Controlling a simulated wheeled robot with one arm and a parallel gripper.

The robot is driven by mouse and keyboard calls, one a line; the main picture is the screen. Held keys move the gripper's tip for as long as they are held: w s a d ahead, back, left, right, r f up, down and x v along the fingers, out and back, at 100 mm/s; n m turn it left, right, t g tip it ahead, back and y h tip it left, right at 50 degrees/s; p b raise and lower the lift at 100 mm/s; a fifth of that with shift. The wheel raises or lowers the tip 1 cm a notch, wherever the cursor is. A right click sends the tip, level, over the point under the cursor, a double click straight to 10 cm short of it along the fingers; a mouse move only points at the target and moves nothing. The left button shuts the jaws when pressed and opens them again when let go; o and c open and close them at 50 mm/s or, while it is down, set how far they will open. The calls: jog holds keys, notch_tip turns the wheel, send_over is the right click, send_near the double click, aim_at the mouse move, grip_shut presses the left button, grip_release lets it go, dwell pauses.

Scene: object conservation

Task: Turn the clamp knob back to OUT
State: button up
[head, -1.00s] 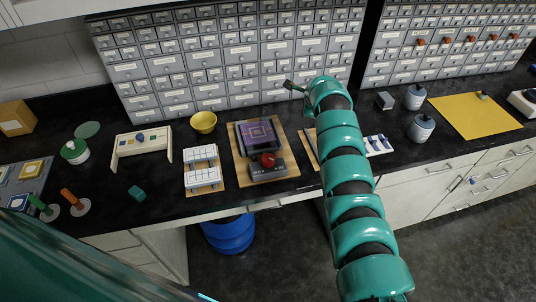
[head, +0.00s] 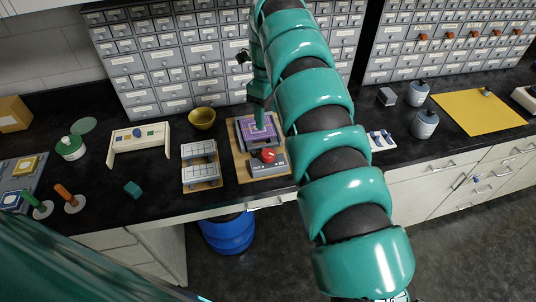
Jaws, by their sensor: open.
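The clamp knob (head: 268,155) is red and round. It sits on a grey block (head: 254,169) with small lettering, too small to read, at the front of a wooden board (head: 243,172). A purple square plate (head: 245,130) in a dark frame lies behind the knob on the same board. My gripper (head: 261,126) points down over the purple plate, just behind the knob and apart from it. It is open and holds nothing that I can see. Its fingers are small in this view, and my arm hides the right side of the board.
A white rack (head: 199,150) and a yellow bowl (head: 202,118) stand to the left. A drawer cabinet (head: 190,60) rises behind. Grey lidded jars (head: 424,124) and a yellow mat (head: 470,115) lie to the right. The counter's front strip is mostly clear.

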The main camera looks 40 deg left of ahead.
aim_at(268, 152)
notch_tip(268, 152, down, 15)
jog(key=shift+r, duration=0.1)
dwell(0.6)
jog(key=c, duration=1)
